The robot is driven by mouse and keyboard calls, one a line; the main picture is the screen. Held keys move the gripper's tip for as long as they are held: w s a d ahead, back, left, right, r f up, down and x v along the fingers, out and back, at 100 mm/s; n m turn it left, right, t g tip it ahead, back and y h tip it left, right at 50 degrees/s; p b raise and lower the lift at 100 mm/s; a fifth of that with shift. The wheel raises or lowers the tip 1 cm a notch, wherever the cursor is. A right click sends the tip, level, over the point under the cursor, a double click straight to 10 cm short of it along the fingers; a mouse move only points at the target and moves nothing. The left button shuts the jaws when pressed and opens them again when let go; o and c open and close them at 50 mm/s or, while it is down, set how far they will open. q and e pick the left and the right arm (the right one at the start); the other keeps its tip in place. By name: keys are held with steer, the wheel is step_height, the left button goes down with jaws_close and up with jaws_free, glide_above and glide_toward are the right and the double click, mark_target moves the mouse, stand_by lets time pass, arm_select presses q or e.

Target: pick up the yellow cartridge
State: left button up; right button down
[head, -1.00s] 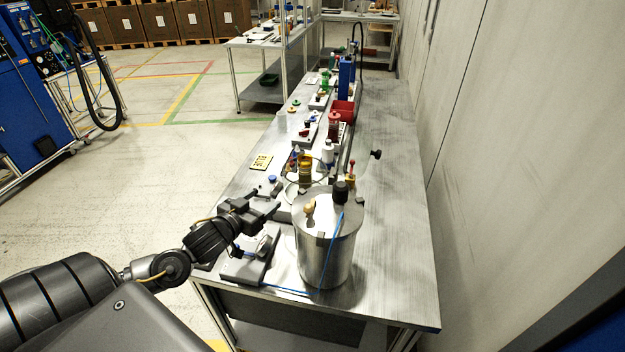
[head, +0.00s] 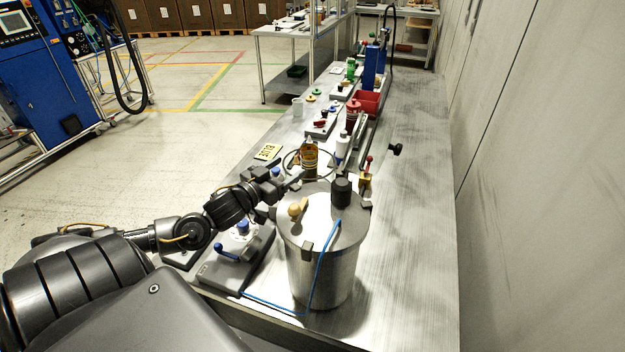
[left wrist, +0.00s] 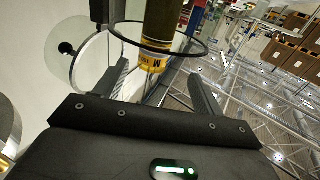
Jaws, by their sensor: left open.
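The yellow cartridge (head: 309,157) stands upright on the table, amber-yellow with a dark printed band, just behind the metal drum. A thin dark ring on a stand surrounds it. My left gripper (head: 293,180) is open and empty, in front of the cartridge and to its left, close to the drum's far rim. In the left wrist view the cartridge (left wrist: 161,28) shows ahead of my open left gripper (left wrist: 158,70), roughly in line with the gap between the fingers. Whether the fingertips reach past it is hard to tell. My right gripper is out of view.
The metal drum (head: 325,270) with a black knob and blue hose stands close beside my left gripper. A white bottle (head: 342,150) stands right of the cartridge. A grey base with a blue lever (head: 236,255) is at front left. The table's right side is mostly clear.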

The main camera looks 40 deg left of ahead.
mark_target(303, 157)
arm_select(q)
steer(key=shift+w+r, duration=0.1)
steer(key=shift+r, duration=0.05)
steer(key=shift+w+d+r, duration=0.15)
steer(key=shift+w, duration=0.2)
steer(key=w, duration=0.3)
steer(key=w+p, duration=0.1)
steer(key=shift+w+d, duration=0.25)
steer(key=shift+w, duration=0.15)
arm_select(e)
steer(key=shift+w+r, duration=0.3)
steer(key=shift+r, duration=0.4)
arm_select(q)
steer(key=shift+w+r+p, duration=0.1)
steer(key=shift+w+p, duration=0.25)
steer(key=shift+p, duration=0.1)
steer(key=w, duration=0.1)
steer(key=w+p, duration=0.1)
steer(key=w, duration=0.1)
steer(key=shift+w+d+r+p, duration=0.15)
steer(key=shift+w+d+p, duration=0.05)
steer(key=shift+w+p, duration=0.1)
steer(key=shift+w, duration=0.4)
steer(key=c, duration=1.5)
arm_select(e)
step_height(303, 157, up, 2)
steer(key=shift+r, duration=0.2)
